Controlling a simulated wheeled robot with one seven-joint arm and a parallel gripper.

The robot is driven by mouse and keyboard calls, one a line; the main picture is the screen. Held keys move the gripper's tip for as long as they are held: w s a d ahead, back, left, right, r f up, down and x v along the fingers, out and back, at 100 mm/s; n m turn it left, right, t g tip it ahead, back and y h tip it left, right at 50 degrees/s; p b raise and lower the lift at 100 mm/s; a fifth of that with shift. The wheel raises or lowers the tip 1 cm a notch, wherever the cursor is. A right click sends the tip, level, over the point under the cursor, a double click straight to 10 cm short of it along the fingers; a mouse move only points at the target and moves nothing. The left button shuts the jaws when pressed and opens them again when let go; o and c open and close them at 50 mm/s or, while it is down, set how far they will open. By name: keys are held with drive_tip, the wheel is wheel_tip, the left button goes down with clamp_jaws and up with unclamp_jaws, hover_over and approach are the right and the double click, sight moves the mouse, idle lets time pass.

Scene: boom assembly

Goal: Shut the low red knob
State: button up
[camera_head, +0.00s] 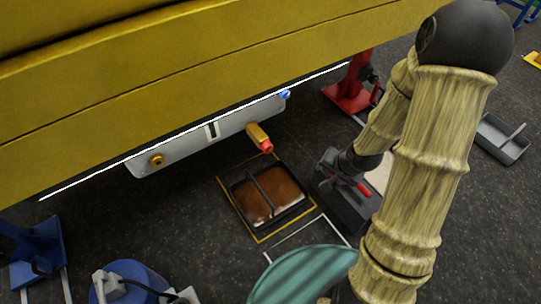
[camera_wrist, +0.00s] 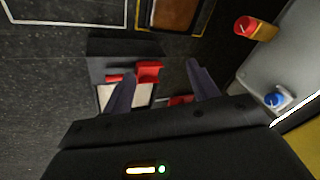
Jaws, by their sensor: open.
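The red knob (camera_head: 267,148) is the tip of a brass fitting (camera_head: 257,134) that hangs from the grey panel under the yellow boom. The red knob also shows in the wrist view (camera_wrist: 243,28), at the upper right, beyond my right finger. My gripper (camera_head: 328,168) is to the right of the knob in the head view and apart from it. In the wrist view my gripper (camera_wrist: 160,74) has its two dark fingers spread, with nothing held between them. A dark box with red parts (camera_wrist: 148,72) shows beyond and between the fingers.
The grey panel (camera_head: 200,136) also carries a blue knob (camera_head: 285,95) and a brass knob (camera_head: 157,160). A black tray (camera_head: 244,207) with brown contents lies on the floor below. A red stand (camera_head: 350,97) is behind my arm. The yellow boom (camera_head: 180,90) hangs overhead.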

sight(270, 150)
drive_tip(key=w+a+f+m+t+y+b, duration=0.1)
drive_tip(key=a+f+m+t+y+b, duration=0.2)
drive_tip(key=m, duration=0.7)
drive_tip(key=w+a+f+m+t+y+b, duration=0.2)
drive_tip(key=a+f+m+t+y+b, duration=0.2)
drive_tip(key=f+m+t, duration=0.3)
wheel_tip(270, 150, down, 2)
drive_tip(key=m+y, duration=0.1)
drive_tip(key=m, duration=0.3)
drive_tip(key=shift+a+f+t+y+b, duration=0.15)
drive_tip(key=shift+a+t+y+b, duration=0.15)
drive_tip(key=shift+y, duration=0.1)
drive_tip(key=shift+w, duration=0.1)
drive_tip(key=b+x, duration=0.3)
drive_tip(key=x, duration=0.5)
drive_tip(key=b+x, duration=0.3)
drive_tip(key=x, duration=0.5)
drive_tip(key=shift+a+f+b, duration=0.2)
drive_tip(key=shift+a+b, duration=0.05)
drive_tip(key=shift+b, duration=0.15)
drive_tip(key=shift+w+a+r, duration=0.15)
drive_tip(key=shift+w, duration=0.25)
